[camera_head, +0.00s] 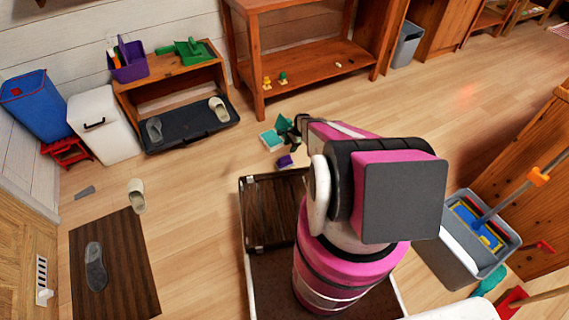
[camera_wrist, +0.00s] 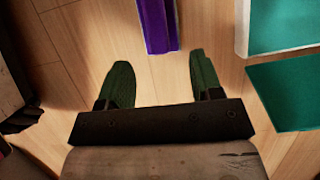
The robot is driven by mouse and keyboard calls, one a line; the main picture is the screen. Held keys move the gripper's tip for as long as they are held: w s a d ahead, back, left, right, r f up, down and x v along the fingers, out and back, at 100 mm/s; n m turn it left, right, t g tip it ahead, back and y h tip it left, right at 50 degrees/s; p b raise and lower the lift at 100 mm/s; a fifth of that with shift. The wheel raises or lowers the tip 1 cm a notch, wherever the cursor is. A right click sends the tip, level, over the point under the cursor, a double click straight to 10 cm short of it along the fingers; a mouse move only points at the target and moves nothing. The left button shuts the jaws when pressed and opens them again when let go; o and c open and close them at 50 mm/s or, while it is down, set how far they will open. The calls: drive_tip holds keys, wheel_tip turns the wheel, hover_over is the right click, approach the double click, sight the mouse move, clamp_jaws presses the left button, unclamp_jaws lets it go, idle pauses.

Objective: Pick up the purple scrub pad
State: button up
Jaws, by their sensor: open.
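The purple scrub pad (camera_head: 285,161) lies on the wooden floor, just beyond the rim of the dark box in front of me. In the wrist view the purple pad (camera_wrist: 157,25) is at the top, partly cut off by the frame edge. My gripper (camera_wrist: 161,78) is open, with its two green-tipped fingers apart and only bare floor showing between them. The pad lies ahead of the fingertips, roughly in line with the gap, and apart from them. In the head view my arm partly hides the gripper.
Teal pieces (camera_head: 270,140) lie on the floor close by; a teal sheet (camera_wrist: 292,88) is right of the fingers in the wrist view. The open dark box (camera_head: 253,215) stands beside the pad. A wooden shelf (camera_head: 310,62) is behind.

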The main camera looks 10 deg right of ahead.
sight(284, 158)
drive_tip(key=x, duration=0.9)
drive_tip(key=shift+s+a+f, duration=0.1)
drive_tip(key=shift+s+f, duration=0.15)
drive_tip(key=shift+r, duration=0.1)
drive_tip(key=c, duration=1.1)
drive_tip(key=shift+r, duration=0.1)
drive_tip(key=shift+r, duration=0.6)
drive_tip(key=r, duration=0.2)
drive_tip(key=s+a+r, duration=0.1)
drive_tip(key=shift+r, duration=0.25)
drive_tip(key=s+a+r, duration=0.1)
drive_tip(key=a+r, duration=0.1)
drive_tip(key=a, duration=0.1)
drive_tip(key=s+a+r, duration=0.2)
drive_tip(key=a, duration=0.1)
drive_tip(key=s+a+r, duration=0.2)
drive_tip(key=a, duration=0.1)
